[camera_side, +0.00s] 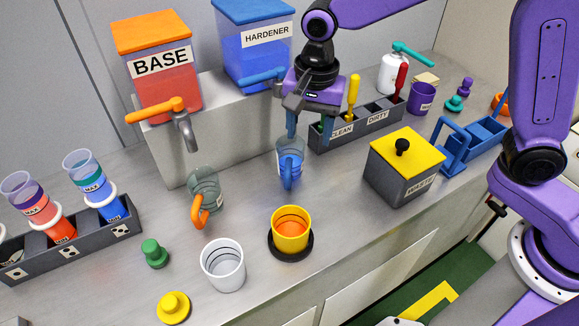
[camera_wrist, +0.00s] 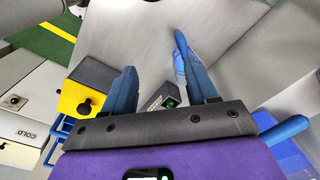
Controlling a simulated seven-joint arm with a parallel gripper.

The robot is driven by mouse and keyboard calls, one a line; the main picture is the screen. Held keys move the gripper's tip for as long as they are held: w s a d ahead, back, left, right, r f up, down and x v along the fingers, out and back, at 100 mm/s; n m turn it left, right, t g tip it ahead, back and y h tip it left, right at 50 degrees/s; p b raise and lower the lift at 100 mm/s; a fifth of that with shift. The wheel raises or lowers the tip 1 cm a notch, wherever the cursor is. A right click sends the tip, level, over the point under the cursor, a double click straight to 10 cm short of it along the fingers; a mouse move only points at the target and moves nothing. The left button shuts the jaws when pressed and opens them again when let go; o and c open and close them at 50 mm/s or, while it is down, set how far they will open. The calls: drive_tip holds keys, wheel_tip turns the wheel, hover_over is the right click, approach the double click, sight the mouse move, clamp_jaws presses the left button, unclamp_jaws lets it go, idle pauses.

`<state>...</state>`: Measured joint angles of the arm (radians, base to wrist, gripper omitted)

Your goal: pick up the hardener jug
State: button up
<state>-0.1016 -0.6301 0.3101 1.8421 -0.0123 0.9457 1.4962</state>
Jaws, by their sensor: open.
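The hardener jug (camera_side: 298,160) is a translucent grey-blue cup with a blue handle and blue contents. It stands upright on the counter below the blue hardener dispenser (camera_side: 258,65). My gripper (camera_side: 309,130) is open and points down. In the side view, its left finger appears just above the jug's rim and its right finger is to the right. I cannot tell whether a finger touches the jug. In the wrist view, the jug (camera_wrist: 179,66) shows beyond the right finger, which partly hides it. Nothing shows held between the fingers (camera_wrist: 160,74).
A similar jug with an orange handle (camera_side: 204,188) stands left, below the orange base dispenser (camera_side: 160,85). A dark clean/dirty rack (camera_side: 358,128) is close on the right, with the waste box (camera_side: 403,175) beyond. An orange-filled yellow cup (camera_side: 291,228) stands in front.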

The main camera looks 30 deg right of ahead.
drive_tip(key=w+a+f+m, duration=0.2)
drive_tip(key=w+a+m, duration=0.1)
drive_tip(key=w+m, duration=0.2)
hover_over(286, 187)
wheel_tip(286, 187, down, 12)
drive_tip(key=shift+w+d+f, duration=0.1)
drive_tip(key=shift+w+f, duration=0.15)
drive_tip(key=shift+f, duration=1.05)
drive_tip(key=shift+w+d+f, duration=0.1)
drive_tip(key=shift+w+f, duration=0.1)
drive_tip(key=shift+f, duration=1.05)
clamp_jaws()
